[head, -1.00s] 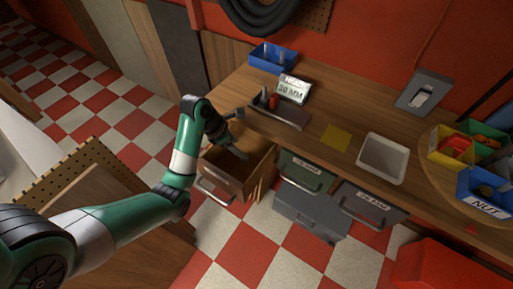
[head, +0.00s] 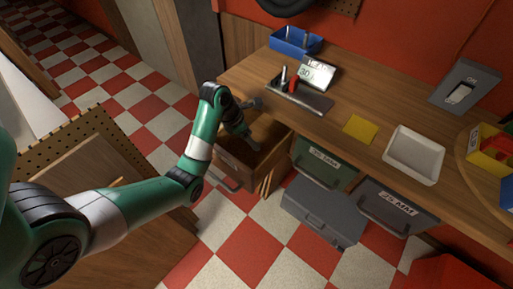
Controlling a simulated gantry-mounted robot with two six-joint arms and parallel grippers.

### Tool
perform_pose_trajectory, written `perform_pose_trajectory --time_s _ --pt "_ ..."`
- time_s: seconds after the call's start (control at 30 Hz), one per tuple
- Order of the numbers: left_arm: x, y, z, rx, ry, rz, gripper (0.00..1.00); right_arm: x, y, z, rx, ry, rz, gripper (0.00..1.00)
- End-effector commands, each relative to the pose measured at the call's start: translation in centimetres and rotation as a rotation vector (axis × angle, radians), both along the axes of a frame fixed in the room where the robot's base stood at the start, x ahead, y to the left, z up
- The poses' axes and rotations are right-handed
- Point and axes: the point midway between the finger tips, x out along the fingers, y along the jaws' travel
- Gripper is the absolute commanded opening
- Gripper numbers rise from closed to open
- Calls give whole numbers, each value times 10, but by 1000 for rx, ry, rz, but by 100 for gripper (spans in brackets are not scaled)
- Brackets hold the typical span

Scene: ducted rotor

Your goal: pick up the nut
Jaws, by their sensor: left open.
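No nut can be made out in the head view. My left gripper (head: 248,138) is open, pointing down over the open wooden drawer (head: 222,171) under the workbench. The gripper and arm hide part of the drawer, and its inside is dark, so I cannot tell what lies in it or whether the fingers touch anything. My right gripper is not in view.
The wooden workbench (head: 345,107) holds a blue bin (head: 296,41), a dark tool stand (head: 306,99), a yellow square (head: 360,129) and an empty-looking white tray (head: 413,155). Green (head: 323,168) and grey (head: 397,207) drawers sit beside the open one. A yellow bin (head: 490,155) stands far right.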

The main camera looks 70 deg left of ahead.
Motion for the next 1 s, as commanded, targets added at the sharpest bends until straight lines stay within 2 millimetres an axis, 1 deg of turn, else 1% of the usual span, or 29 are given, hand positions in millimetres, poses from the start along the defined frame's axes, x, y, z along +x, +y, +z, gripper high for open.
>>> perform_pose_trajectory --time_s 0.03,0.2,0.3,0.5,0.57,0.6,0.77,0.9,0.93,1.0 --pt "2 0 -11 0 0 0 72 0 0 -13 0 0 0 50" --pt "12 1 -39 -1 1 0 72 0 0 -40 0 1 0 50" --pt "17 1 -47 -1 0 0 72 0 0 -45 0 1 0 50" --pt "18 1 -44 0 0 0 72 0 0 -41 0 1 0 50" --pt "18 1 -44 0 0 0 64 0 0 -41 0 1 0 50" --pt "18 1 -44 0 0 0 56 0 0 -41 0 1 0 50" --pt "18 1 -44 0 0 0 28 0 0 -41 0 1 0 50" --pt "18 1 -44 0 0 0 2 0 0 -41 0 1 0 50" --pt "18 1 -44 0 0 0 0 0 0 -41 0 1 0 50" --pt "18 1 -44 0 0 0 0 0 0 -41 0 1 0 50"
